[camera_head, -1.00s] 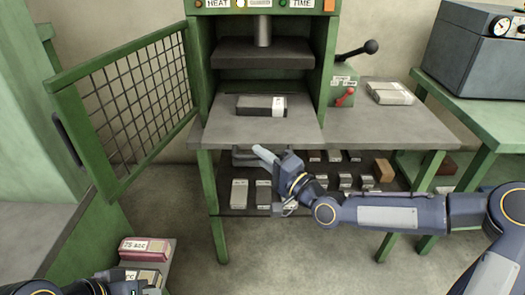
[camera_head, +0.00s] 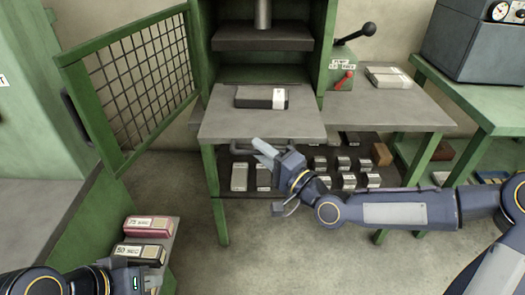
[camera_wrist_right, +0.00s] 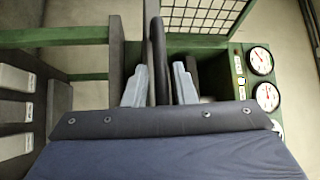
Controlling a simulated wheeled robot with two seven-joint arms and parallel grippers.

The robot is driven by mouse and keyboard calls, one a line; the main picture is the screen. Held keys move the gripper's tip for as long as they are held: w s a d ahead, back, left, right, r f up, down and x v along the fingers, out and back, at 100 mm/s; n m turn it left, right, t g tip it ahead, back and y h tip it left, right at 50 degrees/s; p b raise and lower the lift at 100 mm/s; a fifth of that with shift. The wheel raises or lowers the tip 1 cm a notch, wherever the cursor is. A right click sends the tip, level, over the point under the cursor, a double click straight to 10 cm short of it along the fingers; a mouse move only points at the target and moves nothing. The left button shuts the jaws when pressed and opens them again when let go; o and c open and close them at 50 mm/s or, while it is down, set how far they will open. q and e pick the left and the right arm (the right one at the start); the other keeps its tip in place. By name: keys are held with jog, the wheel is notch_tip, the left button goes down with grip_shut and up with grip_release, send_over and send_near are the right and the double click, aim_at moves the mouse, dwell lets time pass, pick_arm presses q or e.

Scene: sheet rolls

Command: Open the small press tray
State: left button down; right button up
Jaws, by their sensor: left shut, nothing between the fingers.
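The small press is a green frame with a dark upper plate (camera_head: 262,37) above a grey tray plate (camera_head: 225,118). A dark block with a white label (camera_head: 261,97) lies on that plate. A grey bar handle (camera_head: 300,144) runs below the plate's front edge. My right gripper (camera_head: 264,147) is at this handle, just under the edge. In the right wrist view its two pale fingers (camera_wrist_right: 159,85) stand apart on either side of a dark bar (camera_wrist_right: 158,45), with gaps visible. My left gripper (camera_head: 150,280) is low at the bottom left, shut and empty, partly cut off.
A green mesh door (camera_head: 140,85) stands open at the left. A lever (camera_head: 355,34) and a red-handled valve box (camera_head: 341,77) sit right of the press. Several labelled blocks lie on the lower shelf (camera_head: 225,200). Two labelled boxes (camera_head: 148,228) sit at lower left.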

jog(key=shift+o, duration=0.7)
jog(key=p+v, duration=0.1)
jog(key=v, duration=0.6)
jog(key=shift+s+d, duration=0.25)
jog(key=shift+s, duration=0.05)
jog(key=shift+f, duration=0.1)
